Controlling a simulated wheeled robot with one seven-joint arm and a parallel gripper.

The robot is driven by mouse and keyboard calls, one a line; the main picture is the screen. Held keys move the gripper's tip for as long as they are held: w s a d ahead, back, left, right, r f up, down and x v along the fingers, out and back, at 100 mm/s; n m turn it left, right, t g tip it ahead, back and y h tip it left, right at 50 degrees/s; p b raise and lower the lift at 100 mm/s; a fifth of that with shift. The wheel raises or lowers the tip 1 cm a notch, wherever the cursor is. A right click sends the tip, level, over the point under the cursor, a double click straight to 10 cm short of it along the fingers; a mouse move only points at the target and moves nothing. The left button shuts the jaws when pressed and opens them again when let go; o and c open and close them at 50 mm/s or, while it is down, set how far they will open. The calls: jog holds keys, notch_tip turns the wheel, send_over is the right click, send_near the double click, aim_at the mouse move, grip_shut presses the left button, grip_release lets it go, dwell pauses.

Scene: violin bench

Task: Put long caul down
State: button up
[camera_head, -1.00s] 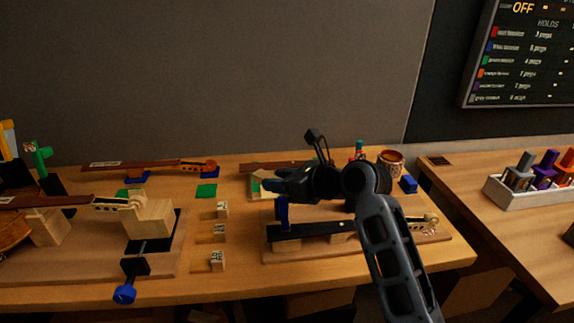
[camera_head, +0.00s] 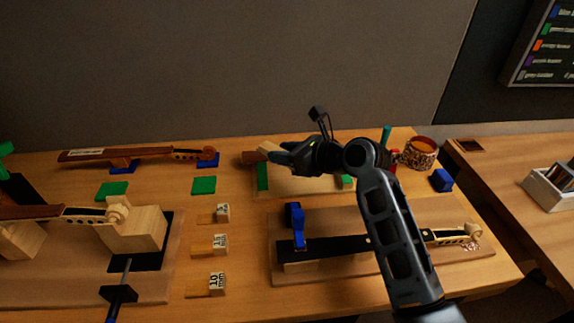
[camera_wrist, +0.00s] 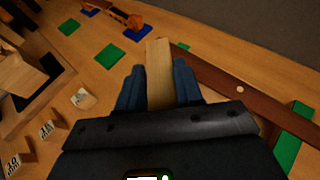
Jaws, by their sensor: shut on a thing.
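The long caul is a pale, straight wooden bar. It shows in the wrist view (camera_wrist: 158,68) between the two dark fingers of my gripper (camera_wrist: 158,88), sticking out beyond the fingertips. In the head view, a short pale end of the caul (camera_head: 267,147) shows at the tips of my gripper (camera_head: 280,154). My gripper is shut on it, over the back middle of the bench, near a dark brown violin neck piece (camera_wrist: 225,82). I cannot tell whether the caul touches anything below.
Green pads (camera_head: 204,185) and numbered wooden blocks (camera_head: 209,246) lie left of my gripper. A blue clamp (camera_head: 297,226) stands on a fixture in front. A patterned cup (camera_head: 421,153) and blue block (camera_head: 442,180) stand at right. Bare bench lies between the pads and blocks.

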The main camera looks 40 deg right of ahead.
jog(key=shift+f, duration=2.4)
jog(key=o, duration=1)
jog(key=shift+f, duration=0.1)
